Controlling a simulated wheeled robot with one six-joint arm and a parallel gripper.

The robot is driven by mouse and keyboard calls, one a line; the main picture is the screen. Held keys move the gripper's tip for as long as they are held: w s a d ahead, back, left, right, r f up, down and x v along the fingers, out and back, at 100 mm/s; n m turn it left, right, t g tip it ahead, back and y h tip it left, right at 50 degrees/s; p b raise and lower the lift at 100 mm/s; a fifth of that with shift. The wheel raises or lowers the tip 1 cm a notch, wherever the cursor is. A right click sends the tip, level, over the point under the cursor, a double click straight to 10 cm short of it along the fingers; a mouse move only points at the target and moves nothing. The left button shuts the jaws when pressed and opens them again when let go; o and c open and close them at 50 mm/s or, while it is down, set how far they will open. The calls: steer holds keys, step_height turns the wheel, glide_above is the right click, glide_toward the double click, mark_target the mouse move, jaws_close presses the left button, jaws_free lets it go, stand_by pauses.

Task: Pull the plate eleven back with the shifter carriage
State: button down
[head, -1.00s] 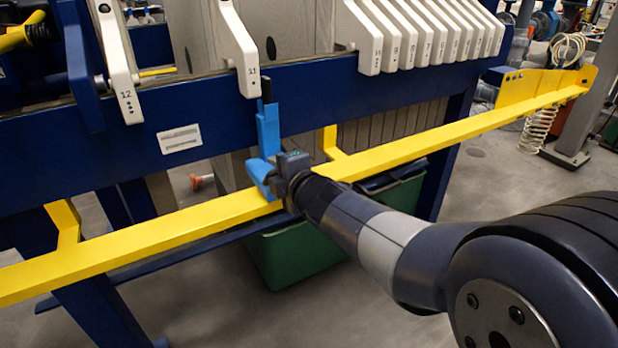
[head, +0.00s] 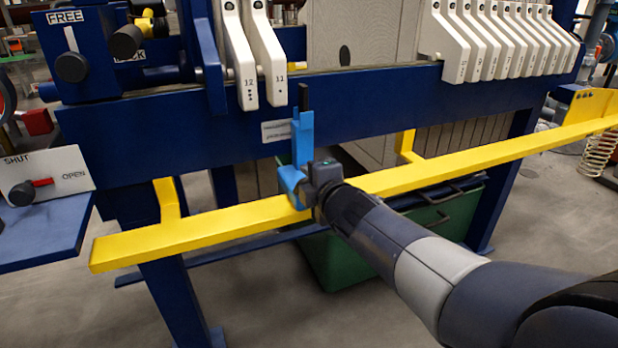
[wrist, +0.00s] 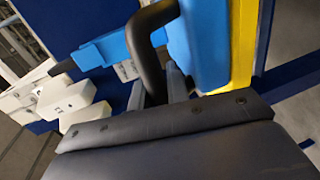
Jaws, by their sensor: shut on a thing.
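Plate eleven's white handle (head: 268,55), marked 11, hangs on the blue side rail close beside plate twelve's handle (head: 238,60). The blue shifter carriage (head: 302,135) sits on the yellow rail (head: 230,226), its dark upright tip just right of plate eleven's lower end, with a small gap showing in the head view. My gripper (head: 308,187) is shut on the carriage's dark handle. In the wrist view, that handle (wrist: 150,50) curves down between the fingers, next to the carriage's blue body. The fingertips are partly hidden there.
A row of several white plate handles (head: 505,40) stands at the right, across a wide gap. A control box marked FREE (head: 80,55) and a SHUT/OPEN panel (head: 48,180) are at the left. A green bin (head: 345,250) stands below the yellow rail.

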steer(key=c, duration=1.6)
jaws_free()
steer(key=shift+w, duration=0.2)
steer(key=shift+c, duration=0.2)
steer(key=shift+s, duration=0.15)
steer(key=p+v, duration=0.4)
steer(key=v, duration=0.6)
steer(key=shift+s+p, duration=0.3)
steer(key=shift+w, duration=0.1)
